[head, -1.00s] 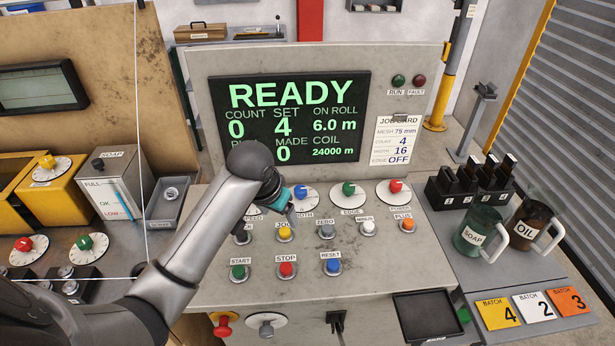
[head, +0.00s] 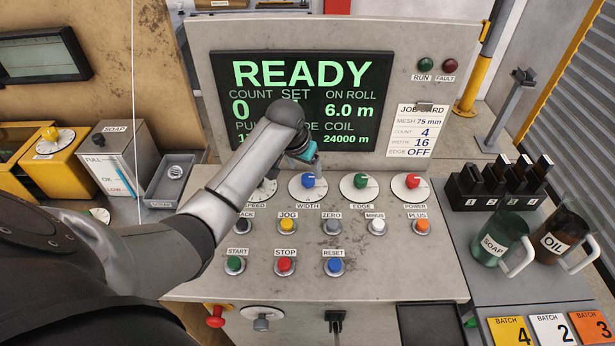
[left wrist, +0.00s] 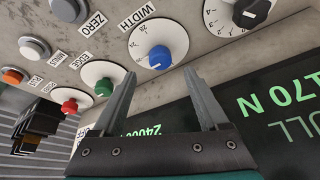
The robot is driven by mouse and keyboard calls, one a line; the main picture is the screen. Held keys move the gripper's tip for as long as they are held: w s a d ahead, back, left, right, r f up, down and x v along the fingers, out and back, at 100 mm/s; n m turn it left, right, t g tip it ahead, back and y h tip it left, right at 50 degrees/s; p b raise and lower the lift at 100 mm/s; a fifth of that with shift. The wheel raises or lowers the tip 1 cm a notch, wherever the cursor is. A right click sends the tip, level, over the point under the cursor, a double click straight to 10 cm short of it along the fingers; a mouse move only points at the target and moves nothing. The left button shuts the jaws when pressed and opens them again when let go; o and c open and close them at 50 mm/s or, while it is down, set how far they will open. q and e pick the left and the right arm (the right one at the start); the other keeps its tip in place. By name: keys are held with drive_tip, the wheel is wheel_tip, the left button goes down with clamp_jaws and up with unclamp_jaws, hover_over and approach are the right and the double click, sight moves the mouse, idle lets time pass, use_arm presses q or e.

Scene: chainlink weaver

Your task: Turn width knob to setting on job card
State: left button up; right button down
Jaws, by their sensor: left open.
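The width knob (head: 308,181) is blue on a white dial with its WIDTH label below it, second from the left in the row of dials. In the left wrist view the blue width knob (left wrist: 160,57) lies just ahead, between and beyond the fingertips. My left gripper (left wrist: 158,80) is open and empty, apart from the knob. In the head view my left gripper (head: 312,158) is just above and behind the width dial, its fingers mostly hidden. The job card (head: 417,131) reads mesh 75 mm, count 4, width 16, edge OFF. My right gripper is not in view.
The green edge knob (head: 361,181) and red power knob (head: 412,181) sit to the right. Several push buttons lie below the dials. The READY screen (head: 360,75) stands behind my arm.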

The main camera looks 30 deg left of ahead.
sight(308, 178)
use_arm(q)
drive_tip(key=shift+b+x, duration=0.6)
drive_tip(key=shift+x, duration=2.4)
drive_tip(key=shift+c, duration=0.4)
clamp_jaws()
